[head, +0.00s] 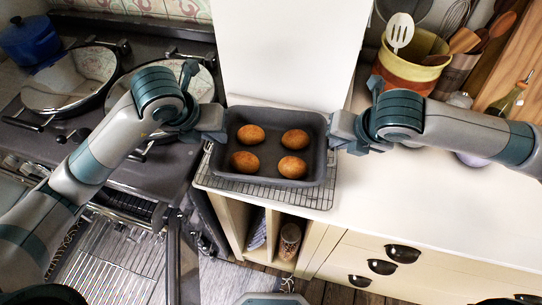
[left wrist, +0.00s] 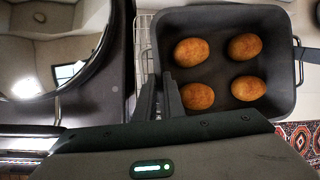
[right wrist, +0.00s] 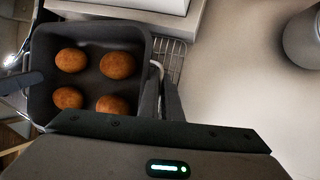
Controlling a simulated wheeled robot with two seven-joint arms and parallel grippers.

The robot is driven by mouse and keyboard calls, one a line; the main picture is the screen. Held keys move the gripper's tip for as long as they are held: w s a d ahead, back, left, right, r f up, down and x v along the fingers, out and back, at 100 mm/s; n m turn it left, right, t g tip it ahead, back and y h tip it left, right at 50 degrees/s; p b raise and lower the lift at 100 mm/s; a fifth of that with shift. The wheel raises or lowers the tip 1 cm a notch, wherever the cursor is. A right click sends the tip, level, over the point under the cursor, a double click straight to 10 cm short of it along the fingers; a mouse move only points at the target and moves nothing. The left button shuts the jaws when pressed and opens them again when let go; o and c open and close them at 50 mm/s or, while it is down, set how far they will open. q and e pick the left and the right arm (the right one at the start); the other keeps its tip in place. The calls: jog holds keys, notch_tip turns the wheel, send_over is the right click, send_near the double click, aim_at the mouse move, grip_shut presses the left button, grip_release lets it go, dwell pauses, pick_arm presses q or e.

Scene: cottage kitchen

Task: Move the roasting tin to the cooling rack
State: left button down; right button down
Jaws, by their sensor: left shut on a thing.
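The dark grey roasting tin (head: 275,178), with several browned round items in it, is level over the wire cooling rack (head: 318,198) on the counter. The rack shows along the tin's front and sides; whether the tin touches it, I cannot tell. My left gripper (head: 222,125) is shut on the tin's left handle; its fingers are at the tin's side in the left wrist view (left wrist: 160,98). My right gripper (head: 335,130) is at the right handle, its fingers close together around it in the right wrist view (right wrist: 163,100). The tin (right wrist: 45,112) hides much of the rack (right wrist: 172,58).
A stove with round lids (head: 70,82) and a blue pot (head: 28,40) is at the left; its oven rack (head: 110,265) shows below. A yellow-orange utensil pot (head: 408,68) and a bottle (head: 508,100) stand at the back right.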

pick_arm(q)
jog(key=c, duration=1.9)
grip_release()
jog(key=shift+s+d, duration=0.1)
jog(key=shift+d, duration=0.15)
pick_arm(e)
jog(key=c, duration=2)
grip_release()
jog(key=shift+s+a, duration=0.1)
jog(key=shift+a, duration=0.1)
pick_arm(q)
jog(key=shift+o, duration=0.2)
jog(key=shift+a, duration=0.1)
pick_arm(e)
jog(key=shift+d, duration=0.1)
pick_arm(q)
jog(key=v, duration=1.1)
jog(key=shift+s+r, duration=0.2)
jog(key=shift+r, duration=0.15)
jog(key=shift+a, duration=0.1)
pick_arm(e)
jog(key=shift+d+r, duration=0.1)
jog(key=v, duration=0.7)
jog(key=shift+s+r, duration=0.1)
pick_arm(q)
jog(key=shift+s+f, duration=0.1)
pick_arm(e)
jog(key=shift+d, duration=0.1)
